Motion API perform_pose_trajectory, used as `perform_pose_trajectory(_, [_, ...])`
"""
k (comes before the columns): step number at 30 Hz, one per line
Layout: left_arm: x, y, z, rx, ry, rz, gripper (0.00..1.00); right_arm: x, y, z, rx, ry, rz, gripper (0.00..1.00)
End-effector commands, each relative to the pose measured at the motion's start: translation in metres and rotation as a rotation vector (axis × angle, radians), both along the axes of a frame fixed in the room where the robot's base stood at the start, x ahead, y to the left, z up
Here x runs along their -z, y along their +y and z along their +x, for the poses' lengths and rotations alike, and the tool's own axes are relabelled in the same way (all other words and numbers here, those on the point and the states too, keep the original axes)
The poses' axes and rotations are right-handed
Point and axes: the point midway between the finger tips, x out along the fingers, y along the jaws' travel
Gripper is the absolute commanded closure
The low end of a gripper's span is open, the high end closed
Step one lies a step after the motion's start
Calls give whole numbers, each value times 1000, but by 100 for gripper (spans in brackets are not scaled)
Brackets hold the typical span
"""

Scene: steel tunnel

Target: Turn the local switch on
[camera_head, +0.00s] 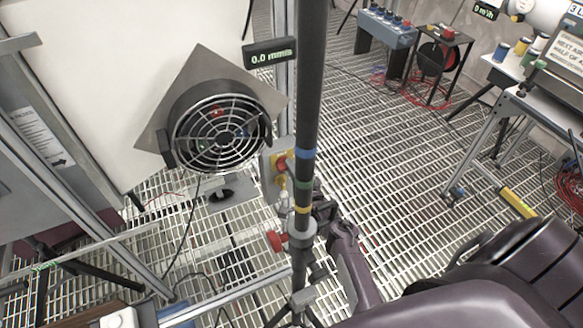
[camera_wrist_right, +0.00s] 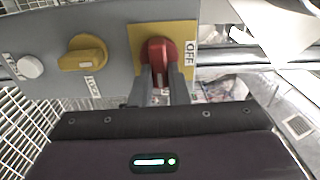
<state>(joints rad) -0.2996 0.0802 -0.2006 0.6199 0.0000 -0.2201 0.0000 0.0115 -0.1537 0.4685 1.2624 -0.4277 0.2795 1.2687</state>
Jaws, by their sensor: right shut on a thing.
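A grey switch panel fills the top left of the right wrist view. It carries a red rotary handle (camera_wrist_right: 158,50) on a yellow plate (camera_wrist_right: 187,38), a yellow knob (camera_wrist_right: 84,56) and a white round button (camera_wrist_right: 30,67). My right gripper (camera_wrist_right: 160,88) is shut on the red handle, with a finger on either side. In the head view the panel (camera_head: 268,172) is partly hidden behind a black pole, as are my right fingertips. My left gripper is not in view.
The banded black pole (camera_head: 308,110) stands upright in front of the panel, with a red clamp knob (camera_head: 275,241) low down. A round caged fan (camera_head: 221,133) is to the left, with a small display (camera_head: 269,52) above it. Open grating floor (camera_head: 390,170) lies to the right.

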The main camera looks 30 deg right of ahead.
Motion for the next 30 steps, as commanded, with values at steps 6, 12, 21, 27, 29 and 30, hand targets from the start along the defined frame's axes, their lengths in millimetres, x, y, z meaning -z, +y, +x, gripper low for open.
perform_pose_trajectory(6, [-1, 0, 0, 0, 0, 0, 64, 1, 0, 0, -1, -1, 35, 100])
perform_pose_trajectory(12, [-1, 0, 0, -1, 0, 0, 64, 1, 0, 0, -1, -1, 40, 100])
perform_pose_trajectory(21, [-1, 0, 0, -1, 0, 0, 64, 1, 0, 0, -1, -1, 39, 72])
perform_pose_trajectory(27, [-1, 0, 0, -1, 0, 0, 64, 1, 0, 0, 0, -2, 38, 64])
perform_pose_trajectory(29, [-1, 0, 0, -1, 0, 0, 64, 1, 0, 0, 0, -2, 38, 64])
perform_pose_trajectory(30, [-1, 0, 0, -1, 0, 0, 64, 1, 0, 0, 0, -2, 37, 64])
